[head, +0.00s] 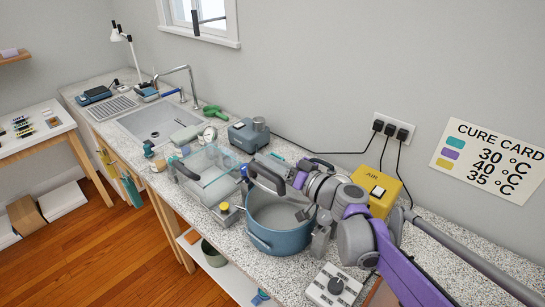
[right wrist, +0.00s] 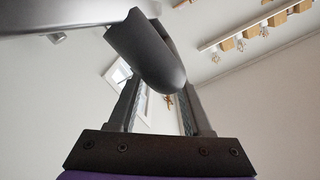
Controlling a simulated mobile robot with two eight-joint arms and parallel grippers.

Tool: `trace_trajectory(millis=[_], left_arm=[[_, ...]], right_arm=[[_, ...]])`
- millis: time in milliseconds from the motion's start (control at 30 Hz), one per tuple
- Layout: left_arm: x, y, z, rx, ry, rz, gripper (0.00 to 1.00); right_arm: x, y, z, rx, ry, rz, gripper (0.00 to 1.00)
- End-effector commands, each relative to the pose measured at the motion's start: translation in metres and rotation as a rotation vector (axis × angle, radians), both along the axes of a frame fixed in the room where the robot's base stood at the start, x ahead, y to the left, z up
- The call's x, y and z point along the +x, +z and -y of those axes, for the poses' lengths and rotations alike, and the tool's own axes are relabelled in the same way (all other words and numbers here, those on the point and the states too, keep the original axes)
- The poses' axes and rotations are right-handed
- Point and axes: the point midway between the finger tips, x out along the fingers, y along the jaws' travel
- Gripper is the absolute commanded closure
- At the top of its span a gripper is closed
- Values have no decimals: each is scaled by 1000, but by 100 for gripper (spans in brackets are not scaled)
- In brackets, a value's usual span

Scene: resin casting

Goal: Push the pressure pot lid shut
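The blue pressure pot (head: 262,240) stands on the speckled counter with its mouth open and part of its inside showing. A grey rounded form (head: 322,188) at its back right may be the raised lid, but my right arm overlaps it and I cannot tell them apart. My left gripper is not in view.
A clear-walled box (head: 210,170) stands left of the pot, and a yellow AIR box (head: 378,190) behind it to the right. A blue-grey pump (head: 248,135) and a sink (head: 160,120) lie farther left.

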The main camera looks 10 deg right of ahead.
Motion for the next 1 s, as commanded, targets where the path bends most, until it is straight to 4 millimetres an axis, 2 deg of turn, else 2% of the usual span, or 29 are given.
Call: trace_trajectory(millis=[333,467,1000], left_arm=[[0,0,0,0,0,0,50],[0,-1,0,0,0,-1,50],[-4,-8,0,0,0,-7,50]], right_arm=[[0,0,1,0,0,0,41],[-6,0,6,0,-1,0,41],[-72,0,57,0,-3,0,41]])
